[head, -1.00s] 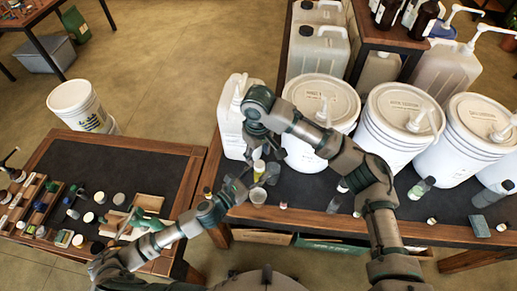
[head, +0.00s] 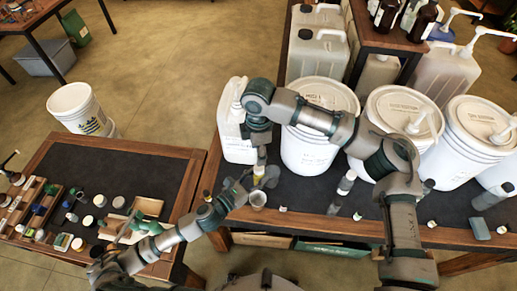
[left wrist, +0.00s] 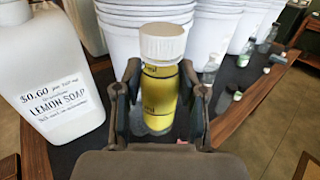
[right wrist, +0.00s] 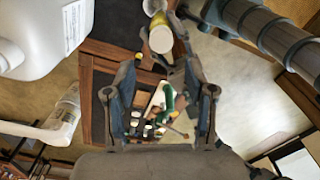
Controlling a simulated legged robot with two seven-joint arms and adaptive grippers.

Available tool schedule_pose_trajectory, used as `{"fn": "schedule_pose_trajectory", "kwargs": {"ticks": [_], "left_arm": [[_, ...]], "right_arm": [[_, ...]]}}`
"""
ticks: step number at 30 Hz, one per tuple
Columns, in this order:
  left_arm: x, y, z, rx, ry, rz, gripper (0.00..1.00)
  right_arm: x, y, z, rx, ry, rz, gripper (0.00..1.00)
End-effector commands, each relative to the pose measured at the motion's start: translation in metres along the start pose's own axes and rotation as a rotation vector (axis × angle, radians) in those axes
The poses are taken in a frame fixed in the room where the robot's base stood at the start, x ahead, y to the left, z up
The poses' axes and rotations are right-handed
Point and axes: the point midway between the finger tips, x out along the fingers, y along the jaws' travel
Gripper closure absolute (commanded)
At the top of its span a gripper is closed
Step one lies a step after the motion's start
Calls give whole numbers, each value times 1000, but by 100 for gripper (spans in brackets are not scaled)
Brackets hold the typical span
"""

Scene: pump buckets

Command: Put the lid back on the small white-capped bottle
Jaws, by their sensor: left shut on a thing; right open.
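The small bottle (left wrist: 160,100) is clear with yellow contents and stands upright in the left wrist view. Its white lid (left wrist: 162,42) sits on top of its neck; whether it is screwed tight cannot be told. My left gripper (left wrist: 162,108) is shut on the bottle, one finger on each side. In the head view the bottle (head: 259,171) is small, close to my left gripper (head: 250,184). My right gripper (head: 262,154) is just above the bottle in that view. In the right wrist view my right gripper (right wrist: 158,85) is open, with nothing seen between its fingers.
A white jug (head: 236,130) and large white buckets (head: 312,150) stand close behind. Several small items lie on the left table (head: 120,160), whose far part is clear.

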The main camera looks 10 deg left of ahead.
Motion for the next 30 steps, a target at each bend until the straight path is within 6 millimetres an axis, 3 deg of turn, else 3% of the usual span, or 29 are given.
{"fn": "schedule_pose_trajectory", "kwargs": {"ticks": [18, 29, 30], "left_arm": [[0, 0, 0, 0, -1, 0, 100], [0, 0, 0, 0, -1, 0, 100], [0, 0, 0, 0, -1, 0, 100]], "right_arm": [[75, 0, 0, 2, 0, -1, 45], [80, 0, 0, 2, 0, 0, 45], [80, 0, 0, 2, 0, 0, 50]]}}
